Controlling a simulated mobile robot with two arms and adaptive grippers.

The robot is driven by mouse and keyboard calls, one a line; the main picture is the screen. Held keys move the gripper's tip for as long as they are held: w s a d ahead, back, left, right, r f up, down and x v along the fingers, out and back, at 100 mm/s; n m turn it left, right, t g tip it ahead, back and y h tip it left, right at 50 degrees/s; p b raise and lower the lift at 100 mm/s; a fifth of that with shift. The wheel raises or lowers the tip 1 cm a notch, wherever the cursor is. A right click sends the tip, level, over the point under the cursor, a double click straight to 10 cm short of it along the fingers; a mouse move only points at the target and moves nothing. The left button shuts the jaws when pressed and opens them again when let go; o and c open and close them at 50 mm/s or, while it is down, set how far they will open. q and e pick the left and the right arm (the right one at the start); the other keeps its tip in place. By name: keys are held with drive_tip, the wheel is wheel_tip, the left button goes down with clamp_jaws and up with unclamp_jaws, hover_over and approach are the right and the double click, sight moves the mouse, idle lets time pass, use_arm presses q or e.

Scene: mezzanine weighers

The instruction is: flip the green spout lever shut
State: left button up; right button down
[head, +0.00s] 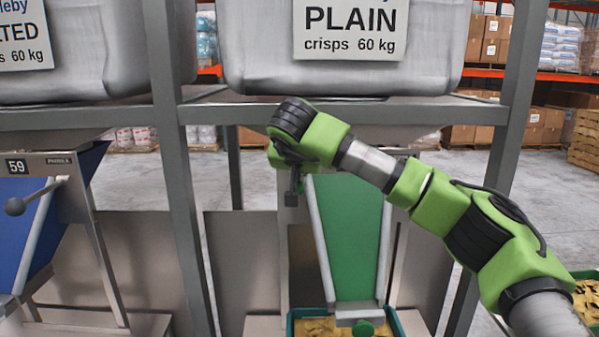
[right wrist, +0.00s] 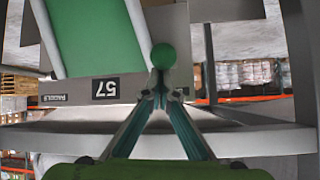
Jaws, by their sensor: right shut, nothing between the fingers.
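The green round knob (right wrist: 163,56) of the spout lever shows in the right wrist view, beside the plate marked 57 (right wrist: 105,88). My right gripper (right wrist: 160,92) is shut and empty, its fingertips just short of the knob in that picture; I cannot tell whether they touch it. The lever's rod is mostly hidden behind the fingers. In the head view my right gripper (head: 292,196) is at the upper left of the green chute (head: 348,230), and my arm hides the lever there. My left gripper is not in view.
Grey frame posts (head: 180,170) stand left and right of the chute. A beam (head: 240,113) crosses above, under the PLAIN crisps bag (head: 345,70). A teal crate (head: 297,320) of crisps is under the chute.

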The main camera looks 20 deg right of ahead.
wheel_tip(320, 180, down, 11)
drive_tip(key=s+b, duration=0.2)
drive_tip(key=b, duration=0.5)
drive_tip(key=shift+a+f, duration=0.15)
drive_tip(key=shift+a, duration=0.05)
drive_tip(key=shift+f, duration=0.1)
idle(0.3)
wheel_tip(320, 180, up, 5)
drive_tip(key=p, duration=0.3)
drive_tip(key=s+a+f+b, duration=0.2)
drive_tip(key=s+f+b, duration=0.2)
drive_tip(key=s, duration=0.5)
drive_tip(key=shift+a+f+b, duration=0.3)
drive_tip(key=shift+a+f, duration=0.1)
